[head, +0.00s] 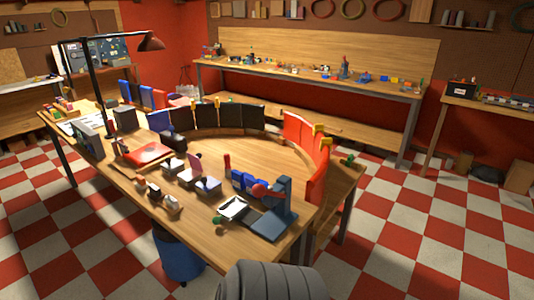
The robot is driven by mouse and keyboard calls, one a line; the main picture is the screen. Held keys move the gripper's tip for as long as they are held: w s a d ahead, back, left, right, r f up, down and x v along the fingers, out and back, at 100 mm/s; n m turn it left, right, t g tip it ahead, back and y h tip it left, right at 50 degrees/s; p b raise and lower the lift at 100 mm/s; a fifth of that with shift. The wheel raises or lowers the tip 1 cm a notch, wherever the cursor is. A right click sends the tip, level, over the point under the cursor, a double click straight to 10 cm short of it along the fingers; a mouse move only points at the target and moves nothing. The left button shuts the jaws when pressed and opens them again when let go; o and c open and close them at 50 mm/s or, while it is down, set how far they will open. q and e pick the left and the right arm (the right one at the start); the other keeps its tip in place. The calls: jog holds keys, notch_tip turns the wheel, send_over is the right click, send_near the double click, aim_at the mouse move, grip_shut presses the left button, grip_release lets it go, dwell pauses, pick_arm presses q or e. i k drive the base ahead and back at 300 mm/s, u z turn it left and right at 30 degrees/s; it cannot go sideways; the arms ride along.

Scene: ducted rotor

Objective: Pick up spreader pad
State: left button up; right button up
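A wooden workbench (205,225) stands ahead of me with many small parts on it. Black curved panels (230,115) and red curved panels (312,185) stand upright in an arc on it. Small grey blocks (190,176) sit in a group near its front middle, some with darker or pink pieces on top. I cannot tell which of the small pieces is the spreader pad. Neither of my grippers shows in the head view.
A dark blue-grey stand (278,212) with a red ball and a white tray (233,208) are at the bench's near right. A red flat case (147,154) lies left of the blocks. A lamp (150,43) overhangs the far left. A blue bin (180,257) stands below. Checkered floor right is open.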

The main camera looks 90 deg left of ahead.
aim_at(141, 184)
jog(key=u, duration=1.55)
jog(key=i, duration=3.2)
jog(key=u, duration=3.55)
